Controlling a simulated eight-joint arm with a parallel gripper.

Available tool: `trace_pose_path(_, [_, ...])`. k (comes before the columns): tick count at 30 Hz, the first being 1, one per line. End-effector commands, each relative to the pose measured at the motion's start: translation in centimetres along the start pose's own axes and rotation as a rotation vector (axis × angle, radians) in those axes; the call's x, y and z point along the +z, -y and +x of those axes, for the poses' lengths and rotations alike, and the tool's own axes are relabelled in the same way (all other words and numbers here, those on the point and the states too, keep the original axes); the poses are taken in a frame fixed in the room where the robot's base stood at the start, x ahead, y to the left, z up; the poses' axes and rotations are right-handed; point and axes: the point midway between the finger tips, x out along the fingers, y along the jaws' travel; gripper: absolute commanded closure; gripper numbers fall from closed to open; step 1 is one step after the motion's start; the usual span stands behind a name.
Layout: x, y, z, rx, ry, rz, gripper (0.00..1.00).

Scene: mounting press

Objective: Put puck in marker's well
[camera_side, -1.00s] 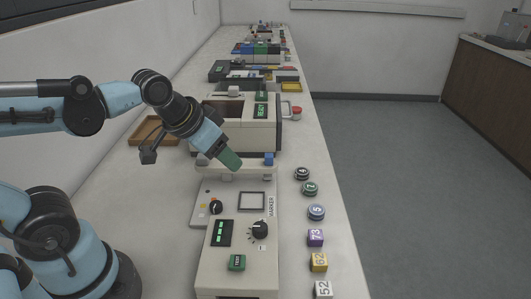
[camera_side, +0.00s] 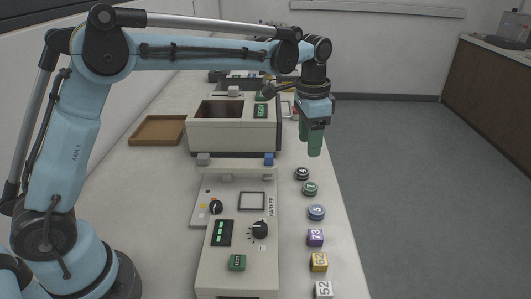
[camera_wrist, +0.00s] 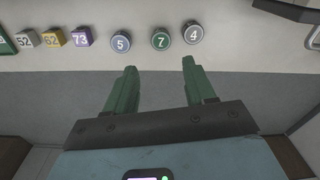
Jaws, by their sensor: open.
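Three round pucks stand in a row along the bench's right edge in the side view: a dark one marked 4 (camera_side: 302,173), a green one marked 7 (camera_side: 310,188) and a blue one marked 5 (camera_side: 316,212). The wrist view shows them too: puck 4 (camera_wrist: 193,32), puck 7 (camera_wrist: 161,40) and puck 5 (camera_wrist: 121,42). My gripper (camera_side: 315,153) points down above the bench edge, just beyond puck 4. Its green fingers (camera_wrist: 157,68) are apart and empty.
Numbered cubes, purple 73 (camera_side: 315,238), yellow 62 (camera_side: 319,262) and white 52 (camera_side: 323,289), continue the row toward the front. A press-like machine reading READY (camera_side: 232,137) stands behind the marker. A brown tray (camera_side: 158,131) lies at left. Floor drops away right of the bench.

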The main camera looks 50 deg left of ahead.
Motion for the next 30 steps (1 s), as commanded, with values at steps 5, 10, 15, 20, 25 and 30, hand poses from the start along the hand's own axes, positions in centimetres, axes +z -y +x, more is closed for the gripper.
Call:
trace_pose_path(5, [-1.2, -0.1, 1.4, 0.017, 0.036, 0.041, 0.46])
trace_pose_path(10, [-1.3, -0.1, 2.9, 0.020, 0.042, 0.047, 0.46])
trace_pose_path(15, [-1.2, -0.1, 5.8, 0.020, 0.041, 0.046, 0.46])
trace_pose_path(20, [-1.1, -0.2, 7.8, 0.020, 0.041, 0.046, 0.46])
trace_pose_path(25, [-1.1, -0.1, 8.8, 0.020, 0.041, 0.045, 0.46])
trace_pose_path(30, [-1.1, 0.1, 11.0, 0.020, 0.041, 0.045, 0.46])
